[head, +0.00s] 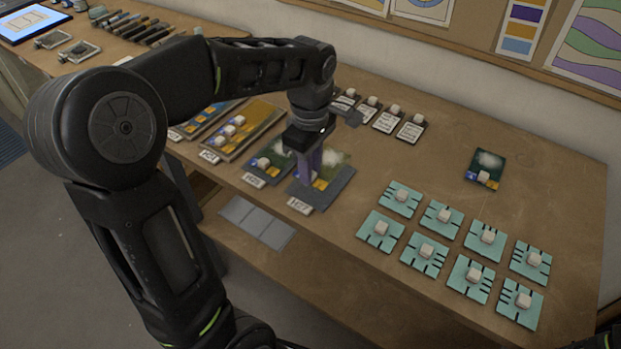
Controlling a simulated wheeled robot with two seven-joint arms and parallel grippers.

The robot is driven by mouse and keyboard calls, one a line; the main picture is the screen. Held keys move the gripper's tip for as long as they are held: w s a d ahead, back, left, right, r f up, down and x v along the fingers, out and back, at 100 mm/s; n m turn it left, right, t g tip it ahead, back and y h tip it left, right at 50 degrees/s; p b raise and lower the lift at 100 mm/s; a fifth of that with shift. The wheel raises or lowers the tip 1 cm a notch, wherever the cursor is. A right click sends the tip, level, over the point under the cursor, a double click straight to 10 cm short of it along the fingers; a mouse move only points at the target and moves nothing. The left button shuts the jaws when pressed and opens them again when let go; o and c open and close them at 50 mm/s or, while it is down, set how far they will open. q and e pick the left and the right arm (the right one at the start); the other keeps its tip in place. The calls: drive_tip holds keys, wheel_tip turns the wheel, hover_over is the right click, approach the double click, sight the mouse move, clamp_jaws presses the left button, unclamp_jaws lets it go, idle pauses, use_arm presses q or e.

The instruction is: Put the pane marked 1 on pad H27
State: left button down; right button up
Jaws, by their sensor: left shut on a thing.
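My left gripper (312,178) points down over the rightmost grey pad (333,195) in the row. It is shut on a painted pane (339,160) with green, yellow and blue parts, which is at or just above that pad; I cannot tell if it touches. The gripper hides the pane's knob and much of its middle. A small label (299,206) at the pad's front looks like H27 but is blurred. I cannot read a mark 1 on the held pane.
Left of it lie a pad with a similar pane (268,160) and boards with knobbed panes (233,127). Several teal panes (381,230) fill the right, with one painted pane (485,168) behind them.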

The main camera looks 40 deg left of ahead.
use_arm(q)
drive_tip(key=shift+f, duration=1.85)
drive_tip(key=shift+f, duration=0.25)
drive_tip(key=c, duration=1.3)
unclamp_jaws()
drive_tip(key=shift+r, duration=0.1)
drive_tip(key=shift+r, duration=0.1)
wheel_tip(320, 180, up, 12)
drive_tip(key=shift+r, duration=0.1)
